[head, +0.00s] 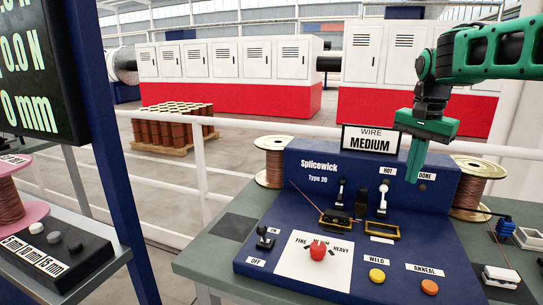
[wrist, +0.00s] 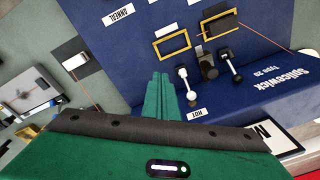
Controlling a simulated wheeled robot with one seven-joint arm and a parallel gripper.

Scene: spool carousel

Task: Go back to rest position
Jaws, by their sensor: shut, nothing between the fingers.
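My green gripper (head: 416,160) hangs at the upper right of the head view, pointing down, with its fingers together and nothing between them. It is above and in front of the right part of the blue Splicewick panel (head: 270,225). In the wrist view the closed fingers (wrist: 163,82) point over the same panel (wrist: 270,60), near the white-tipped lever (wrist: 228,60) and the HOT label. The fingers appear apart from the panel, though the exact gap is hard to judge.
The panel carries a red knob (head: 318,252), a yellow button (head: 376,275) and an orange button (head: 429,286). A sign reading WIRE MEDIUM (head: 370,141) stands behind it. Copper spools (head: 273,162) flank the panel. A blue post (head: 118,160) and a display (head: 35,75) stand left.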

